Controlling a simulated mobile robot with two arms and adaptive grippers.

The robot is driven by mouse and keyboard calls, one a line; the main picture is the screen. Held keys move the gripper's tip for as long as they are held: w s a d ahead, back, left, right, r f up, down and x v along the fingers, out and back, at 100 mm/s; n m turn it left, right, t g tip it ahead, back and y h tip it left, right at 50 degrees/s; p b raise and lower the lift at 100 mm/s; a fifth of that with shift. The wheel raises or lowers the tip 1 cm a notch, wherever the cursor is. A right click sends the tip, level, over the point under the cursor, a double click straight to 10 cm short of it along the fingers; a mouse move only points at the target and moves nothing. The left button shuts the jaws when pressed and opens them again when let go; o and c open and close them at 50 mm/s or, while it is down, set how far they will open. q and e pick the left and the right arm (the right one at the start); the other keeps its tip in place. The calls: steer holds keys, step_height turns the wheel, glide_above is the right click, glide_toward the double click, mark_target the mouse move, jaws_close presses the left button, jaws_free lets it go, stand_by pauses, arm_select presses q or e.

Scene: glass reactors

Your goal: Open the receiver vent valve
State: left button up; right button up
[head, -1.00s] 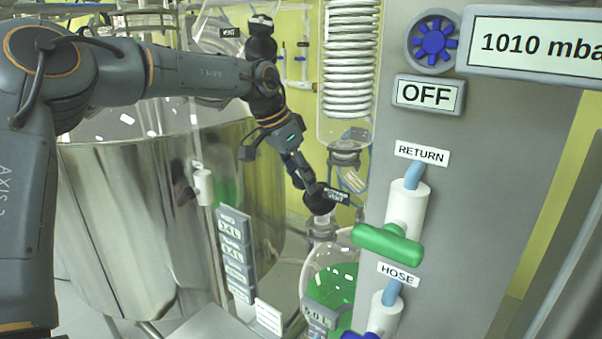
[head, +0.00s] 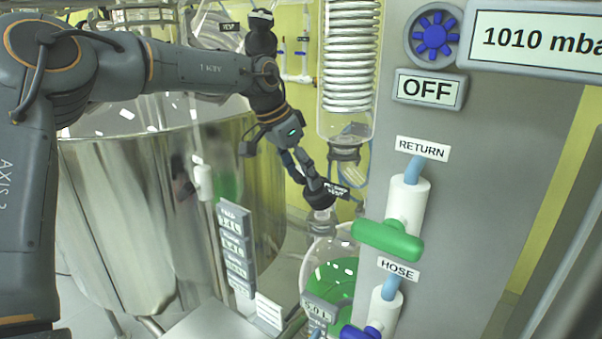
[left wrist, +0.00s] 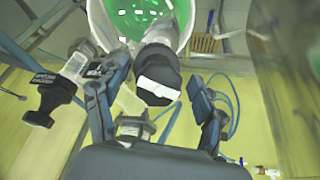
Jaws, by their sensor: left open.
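The receiver flask (head: 330,275) holds green liquid and stands below the glass coil column. A black valve knob (head: 320,196) sits at its top, beside a small black label (head: 336,189) too blurred to read fully. My left gripper (head: 308,178) reaches this knob from above left. In the left wrist view, the open fingers (left wrist: 156,82) stand on either side of a black knob with a white face (left wrist: 160,88), with gaps visible beside it. Another black knob (left wrist: 57,95) with a label lies outside the left finger. My right gripper is not in view.
A grey panel (head: 480,200) at right carries a green RETURN handle (head: 388,240), a blue HOSE handle (head: 358,332) and a blue handwheel (head: 433,36). A large steel vessel (head: 140,220) stands at left. The coil column (head: 348,60) rises close beside my gripper.

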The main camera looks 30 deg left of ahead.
arm_select(q)
steer(key=v, duration=1.2)
